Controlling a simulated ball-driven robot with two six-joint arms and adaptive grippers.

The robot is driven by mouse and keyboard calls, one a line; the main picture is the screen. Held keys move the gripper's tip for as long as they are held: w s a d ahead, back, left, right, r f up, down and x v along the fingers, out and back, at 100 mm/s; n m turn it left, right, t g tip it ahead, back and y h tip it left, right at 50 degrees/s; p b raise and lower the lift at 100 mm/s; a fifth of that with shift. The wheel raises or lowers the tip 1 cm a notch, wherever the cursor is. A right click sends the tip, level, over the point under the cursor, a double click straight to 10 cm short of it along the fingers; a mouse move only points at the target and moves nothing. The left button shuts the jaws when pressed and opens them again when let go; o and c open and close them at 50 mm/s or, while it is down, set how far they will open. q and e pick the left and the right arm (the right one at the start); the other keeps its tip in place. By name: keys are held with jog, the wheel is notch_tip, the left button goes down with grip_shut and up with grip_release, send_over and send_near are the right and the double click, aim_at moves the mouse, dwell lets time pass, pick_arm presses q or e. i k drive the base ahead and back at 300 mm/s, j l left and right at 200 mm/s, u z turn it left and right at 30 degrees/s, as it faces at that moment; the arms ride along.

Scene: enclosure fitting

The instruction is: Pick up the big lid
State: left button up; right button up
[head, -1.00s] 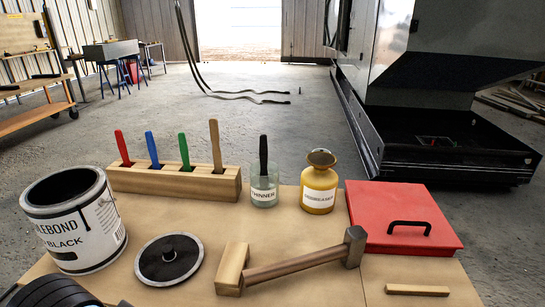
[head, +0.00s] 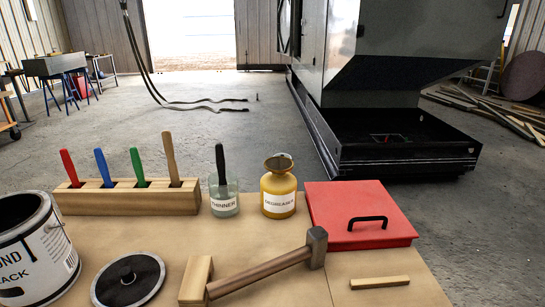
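Two lid-like things lie on the wooden bench (head: 270,238). A flat red square lid (head: 340,205) with a black bar handle (head: 367,221) lies at the right. A smaller round dark lid (head: 110,288) with a pale rim and a centre knob lies at the front left, beside an open black-and-white can (head: 30,250) that the left edge cuts off. What lies under the red lid is hidden. Neither of my grippers is in view.
A mallet (head: 262,272) lies between the two lids. A wooden block (head: 125,198) with coloured handles, a thinner jar (head: 222,198) and a yellow degreaser bottle (head: 279,190) stand behind. A small wooden strip (head: 380,282) lies in front of the red lid.

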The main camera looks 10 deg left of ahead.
aim_at(131, 278)
jog(key=u, duration=1.9)
